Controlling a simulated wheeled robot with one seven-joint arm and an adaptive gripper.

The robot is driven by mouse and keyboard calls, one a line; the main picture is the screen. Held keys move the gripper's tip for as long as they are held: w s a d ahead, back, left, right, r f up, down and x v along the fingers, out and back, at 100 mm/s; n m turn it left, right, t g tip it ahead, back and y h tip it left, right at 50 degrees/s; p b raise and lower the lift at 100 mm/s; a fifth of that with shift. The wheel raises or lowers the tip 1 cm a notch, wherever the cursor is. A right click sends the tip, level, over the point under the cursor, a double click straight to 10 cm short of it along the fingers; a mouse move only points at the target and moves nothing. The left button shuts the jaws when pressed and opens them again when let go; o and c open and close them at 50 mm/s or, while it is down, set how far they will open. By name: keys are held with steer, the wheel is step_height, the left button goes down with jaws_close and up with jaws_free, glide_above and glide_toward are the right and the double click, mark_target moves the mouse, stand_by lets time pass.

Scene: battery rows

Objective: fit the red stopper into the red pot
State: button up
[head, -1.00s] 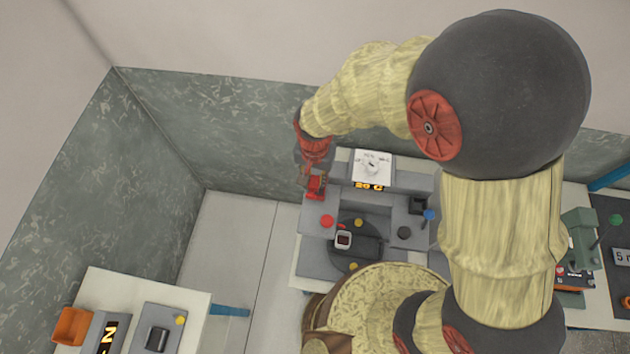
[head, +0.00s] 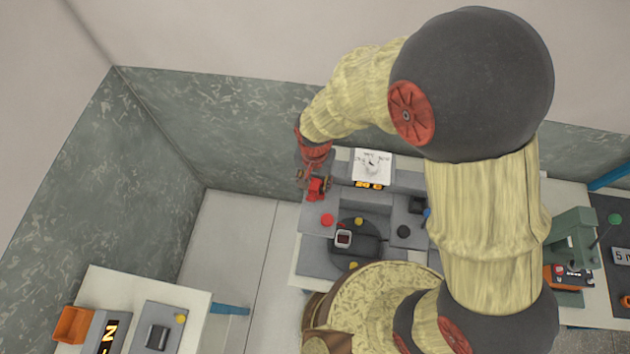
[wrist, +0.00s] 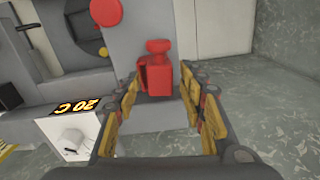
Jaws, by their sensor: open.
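A red block-like body (wrist: 155,78) stands on the grey bench in the wrist view, with a rounded red top part (wrist: 158,46) beyond it on a narrower neck. I take these for the red pot and stopper, but cannot tell whether the stopper is seated or only lines up with the pot in this view. In the head view they show as one small red shape (head: 317,188). My gripper (wrist: 163,83) is open, with a finger on each side of the red body and visible gaps beside it. In the head view my gripper (head: 315,181) is over the bench's left back part.
A flat red disc (wrist: 105,12) lies near the red body; it also shows in the head view (head: 327,220). A white dial box (head: 372,166) with a lit display stands right of my gripper. Open floor lies left.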

mark_target(315, 184)
steer(key=shift+r+b, duration=0.3)
steer(key=shift+r, duration=3.75)
steer(key=s+d+r+n+t, duration=0.1)
steer(key=s+d+r+t, duration=0.25)
steer(key=d+r, duration=1.45)
steer(key=s+d+r+n+t, duration=0.1)
steer(key=s+d+r+t, duration=0.1)
steer(key=s+d+r, duration=0.2)
steer(key=shift+s+d+r, duration=0.3)
steer(key=shift+s+r, duration=0.15)
steer(key=shift+s, duration=0.35)
